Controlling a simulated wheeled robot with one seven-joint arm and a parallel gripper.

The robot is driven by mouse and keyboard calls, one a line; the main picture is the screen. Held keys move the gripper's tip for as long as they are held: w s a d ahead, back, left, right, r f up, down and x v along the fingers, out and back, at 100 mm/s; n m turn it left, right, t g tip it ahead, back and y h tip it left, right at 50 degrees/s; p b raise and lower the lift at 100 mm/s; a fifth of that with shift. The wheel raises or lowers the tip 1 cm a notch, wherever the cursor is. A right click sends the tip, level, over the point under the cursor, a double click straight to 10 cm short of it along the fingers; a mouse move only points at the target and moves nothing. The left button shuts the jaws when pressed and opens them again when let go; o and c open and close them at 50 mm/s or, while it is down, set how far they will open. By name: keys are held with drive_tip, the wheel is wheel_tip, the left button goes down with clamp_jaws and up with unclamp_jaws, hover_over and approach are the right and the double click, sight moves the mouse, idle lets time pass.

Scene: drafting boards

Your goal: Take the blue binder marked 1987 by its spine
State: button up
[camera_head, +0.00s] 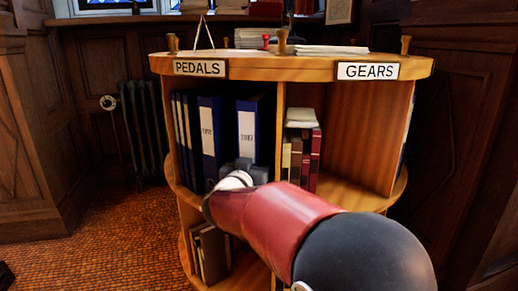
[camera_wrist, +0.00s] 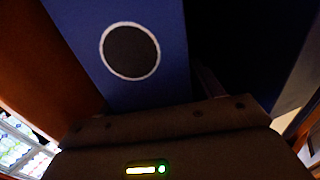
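The blue binder marked 1987 (camera_head: 248,128) stands upright on the upper shelf under the PEDALS sign, just left of the divider. Its white label faces out; the digits are small. My gripper (camera_head: 245,167) is in front of its lower spine and hides that part. In the wrist view a blue spine (camera_wrist: 165,20) with a white-ringed round hole fills the upper left, close beyond the dark gripper body (camera_wrist: 170,130). I take it to be the same binder. My fingertips are not clear in either view, so I cannot tell whether they touch it.
Another blue binder (camera_head: 209,125) with a white label stands to the left, with several thinner dark ones beyond. A wooden divider (camera_head: 280,125) is close on the right. Books (camera_head: 305,160) stand past it under GEARS. The round wooden top (camera_head: 290,67) overhangs the shelf.

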drive_tip(key=c, duration=1.2)
drive_tip(key=shift+r, duration=0.1)
drive_tip(key=shift+c, duration=0.6)
